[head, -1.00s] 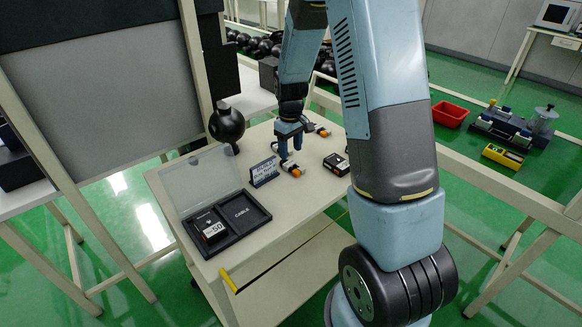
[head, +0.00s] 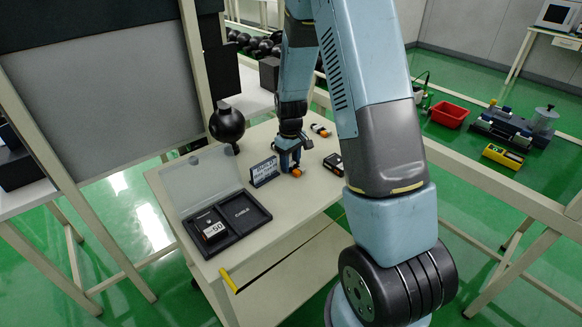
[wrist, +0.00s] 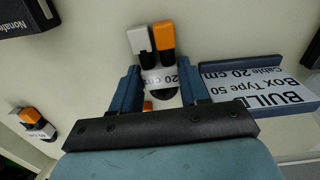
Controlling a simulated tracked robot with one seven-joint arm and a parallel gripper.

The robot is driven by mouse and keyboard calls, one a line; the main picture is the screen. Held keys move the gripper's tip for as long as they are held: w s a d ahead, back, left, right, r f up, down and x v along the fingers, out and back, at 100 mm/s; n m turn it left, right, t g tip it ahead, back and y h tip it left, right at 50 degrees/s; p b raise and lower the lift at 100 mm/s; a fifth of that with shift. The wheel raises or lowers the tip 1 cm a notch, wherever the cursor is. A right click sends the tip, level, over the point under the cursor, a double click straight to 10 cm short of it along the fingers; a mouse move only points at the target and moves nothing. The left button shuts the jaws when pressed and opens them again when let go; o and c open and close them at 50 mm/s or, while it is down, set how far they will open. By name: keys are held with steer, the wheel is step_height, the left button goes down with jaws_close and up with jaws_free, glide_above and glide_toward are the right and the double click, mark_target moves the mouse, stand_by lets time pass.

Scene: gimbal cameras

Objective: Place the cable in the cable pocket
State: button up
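A cable (wrist: 160,75) with a white and an orange connector lies on the table, with a "20 cm" label at its middle. In the head view its orange end (head: 297,172) shows at my gripper. My gripper (head: 290,166) is open and low over the table. In the wrist view the fingers of my gripper (wrist: 160,82) stand on either side of the cable, with gaps showing. The open case (head: 217,245) has a right pocket marked "CABLE" (head: 243,212), which is empty. Its left pocket holds a black box (head: 212,229) labelled "50".
A sign (wrist: 255,88) reading "BUILD Box Type 50 Cable 20 cm" stands close beside my gripper. Another cable (head: 320,130) lies farther back. A round black object (head: 227,124) is behind the case.

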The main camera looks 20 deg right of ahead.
steer(key=c, duration=0.6)
